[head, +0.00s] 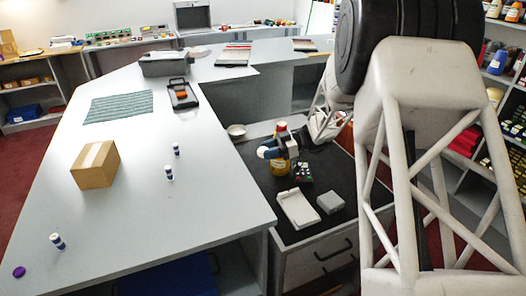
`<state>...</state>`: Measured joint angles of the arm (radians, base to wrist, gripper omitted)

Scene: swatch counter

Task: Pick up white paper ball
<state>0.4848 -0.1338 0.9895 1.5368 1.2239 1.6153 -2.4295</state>
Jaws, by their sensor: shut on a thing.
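I see no clear white paper ball in the head view. My gripper (274,150), with blue fingers, reaches in from the right over the dark counter. It is shut across the middle of an amber bottle (280,169) with a red cap. The bottle's cap shows above the fingers and its base below them; the fingers hide its middle. I cannot tell whether the bottle touches the counter. A small whitish bowl-like item (237,131) lies to the left of and behind my gripper.
The higher grey counter (165,222) at left carries a cardboard box (95,165) and small bottles (169,173). Its front middle is clear.

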